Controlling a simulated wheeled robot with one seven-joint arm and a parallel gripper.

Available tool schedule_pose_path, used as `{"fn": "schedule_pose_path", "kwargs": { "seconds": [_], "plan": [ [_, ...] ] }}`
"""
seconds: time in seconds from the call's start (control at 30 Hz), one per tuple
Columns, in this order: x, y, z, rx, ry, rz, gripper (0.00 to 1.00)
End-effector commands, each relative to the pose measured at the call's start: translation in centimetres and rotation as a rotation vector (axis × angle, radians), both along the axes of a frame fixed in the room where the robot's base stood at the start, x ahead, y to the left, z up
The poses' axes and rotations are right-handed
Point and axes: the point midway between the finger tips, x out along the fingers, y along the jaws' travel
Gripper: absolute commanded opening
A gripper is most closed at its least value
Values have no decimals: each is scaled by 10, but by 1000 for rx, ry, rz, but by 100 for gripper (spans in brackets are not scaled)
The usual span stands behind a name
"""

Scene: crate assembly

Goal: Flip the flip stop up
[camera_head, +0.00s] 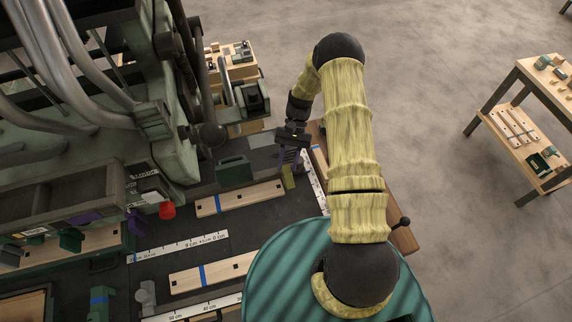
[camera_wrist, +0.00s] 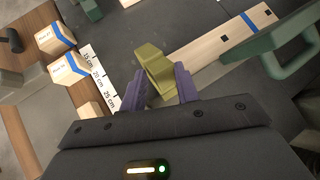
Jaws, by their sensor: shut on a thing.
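The flip stop appears to be the olive-yellow block (camera_wrist: 152,66) in the wrist view. It sits between the two purple fingers of my gripper (camera_wrist: 160,88), which are shut on it. In the head view the olive piece (camera_head: 288,177) shows just below my gripper (camera_head: 290,158), over the dark bench near the ruler. The stop looks tilted in the wrist view. The fingers hide part of its lower end, and its hinge cannot be made out.
A white ruler (camera_wrist: 98,75) runs beside the stop. A wooden strip with a blue band (camera_head: 240,197) and a dark green bracket (camera_head: 234,171) lie close by; the bracket also shows in the wrist view (camera_wrist: 283,40). Wooden blocks (camera_wrist: 56,40) stand at the wrist view's left. A red knob (camera_head: 167,210) is further left.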

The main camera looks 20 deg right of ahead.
Motion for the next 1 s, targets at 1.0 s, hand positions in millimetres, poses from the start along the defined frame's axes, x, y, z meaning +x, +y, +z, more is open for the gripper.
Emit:
{"fn": "schedule_pose_path", "kwargs": {
  "seconds": [1.0],
  "plan": [
    [28,14,-7,-17,551,22,0]
  ]
}}
